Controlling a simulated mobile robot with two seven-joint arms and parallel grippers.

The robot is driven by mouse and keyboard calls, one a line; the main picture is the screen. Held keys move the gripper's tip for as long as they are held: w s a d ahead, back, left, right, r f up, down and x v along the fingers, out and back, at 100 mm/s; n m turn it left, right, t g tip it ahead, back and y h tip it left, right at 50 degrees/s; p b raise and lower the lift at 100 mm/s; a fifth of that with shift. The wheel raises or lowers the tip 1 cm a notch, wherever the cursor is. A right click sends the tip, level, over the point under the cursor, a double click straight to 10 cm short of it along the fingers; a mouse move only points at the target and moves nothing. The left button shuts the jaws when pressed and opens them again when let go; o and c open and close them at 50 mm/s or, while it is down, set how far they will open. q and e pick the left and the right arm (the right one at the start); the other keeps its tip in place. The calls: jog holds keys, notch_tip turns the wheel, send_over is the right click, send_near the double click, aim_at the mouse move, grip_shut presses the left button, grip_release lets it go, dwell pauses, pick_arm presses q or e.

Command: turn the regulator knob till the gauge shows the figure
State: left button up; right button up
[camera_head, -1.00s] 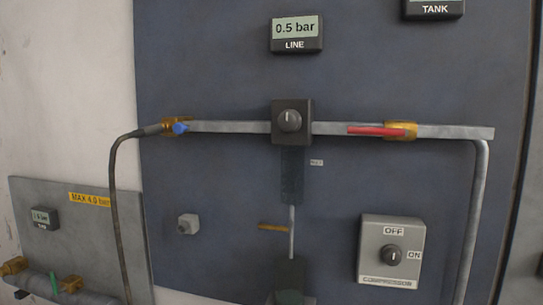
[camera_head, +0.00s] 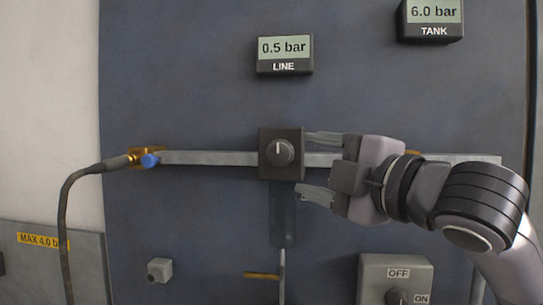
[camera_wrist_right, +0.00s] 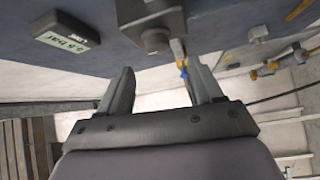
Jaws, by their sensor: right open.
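The regulator is a dark square block (camera_head: 268,170) on the grey pipe, with a round dark knob (camera_head: 281,152) whose white mark points up. In the right wrist view the knob (camera_wrist_right: 153,41) lies ahead, between and beyond the fingertips. The LINE gauge (camera_head: 285,55) above it reads 0.5 bar. My right gripper (camera_head: 308,166) is open and empty, just right of the regulator, one finger higher and one lower than the knob. The right wrist view shows its spread fingers (camera_wrist_right: 160,75), apart from the knob. My left gripper is out of view.
The TANK gauge (camera_head: 432,17) at the upper right reads 6.0 bar. A blue-handled brass valve (camera_head: 149,160) and black hose are on the left. A clear bowl (camera_head: 283,218) hangs under the regulator. The compressor switch box (camera_head: 372,272) is below my right arm.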

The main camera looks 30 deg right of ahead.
aim_at(281, 154)
jog(key=w, duration=0.2)
jog(key=w+p, duration=0.1)
jog(key=w, duration=0.1)
jog(key=w+a, duration=0.1)
jog(key=w, duration=0.2)
jog(key=shift+r+p, duration=0.35)
jog(key=shift+r, duration=0.05)
jog(key=shift+s, duration=0.1)
jog(key=c, duration=1)
